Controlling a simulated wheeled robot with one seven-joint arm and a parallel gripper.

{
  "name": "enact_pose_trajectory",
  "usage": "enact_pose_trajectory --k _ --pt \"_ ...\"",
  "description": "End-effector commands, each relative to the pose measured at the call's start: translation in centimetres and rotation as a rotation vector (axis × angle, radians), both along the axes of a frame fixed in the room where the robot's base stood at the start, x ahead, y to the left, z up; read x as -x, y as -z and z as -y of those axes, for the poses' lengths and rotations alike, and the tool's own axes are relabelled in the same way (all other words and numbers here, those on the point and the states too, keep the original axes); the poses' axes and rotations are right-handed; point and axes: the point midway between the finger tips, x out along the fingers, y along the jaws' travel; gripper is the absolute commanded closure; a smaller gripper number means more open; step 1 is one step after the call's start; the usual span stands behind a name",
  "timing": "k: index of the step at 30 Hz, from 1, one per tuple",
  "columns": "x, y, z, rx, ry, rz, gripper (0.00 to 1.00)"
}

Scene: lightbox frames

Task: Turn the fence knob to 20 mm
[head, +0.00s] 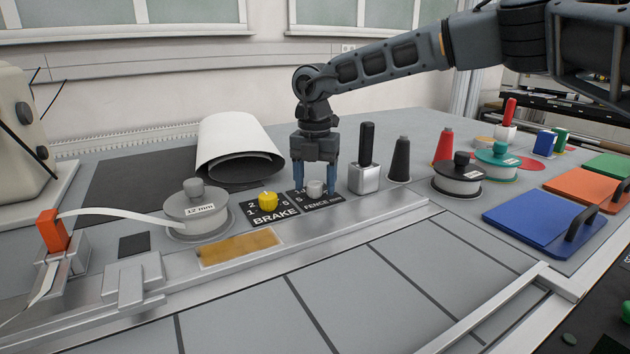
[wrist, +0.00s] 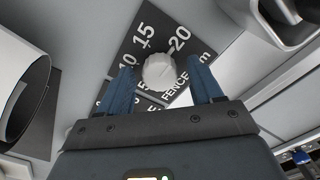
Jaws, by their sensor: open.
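The fence knob (head: 315,188) is a small light-grey knob on a black plate marked FENCE mm (head: 322,202). In the wrist view the knob (wrist: 160,71) shows from above, with the numbers 10, 15 and 20 on the plate (wrist: 150,30) around it. I cannot tell which number its pointer faces. My gripper (head: 316,190) points down over the plate, its blue fingers apart on either side of the knob. In the wrist view the gripper (wrist: 163,82) is open, with gaps between its fingers and the knob.
A yellow BRAKE knob (head: 267,200) sits just left on its own black plate. A metal block with a black handle (head: 364,178) stands close on the right, with a dark cone (head: 400,160) beyond. A 12 mm tape reel (head: 195,213) is further left. A metal rail runs in front.

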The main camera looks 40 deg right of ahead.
Motion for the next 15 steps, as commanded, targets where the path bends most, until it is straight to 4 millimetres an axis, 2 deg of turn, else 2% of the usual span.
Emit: enact_pose_trajectory --k 8,15 --pt "0.0 -0.8 0.0 0.001 0.000 0.000 0.35" --pt "-0.1 -4.5 0.0 0.001 0.000 0.002 0.35"
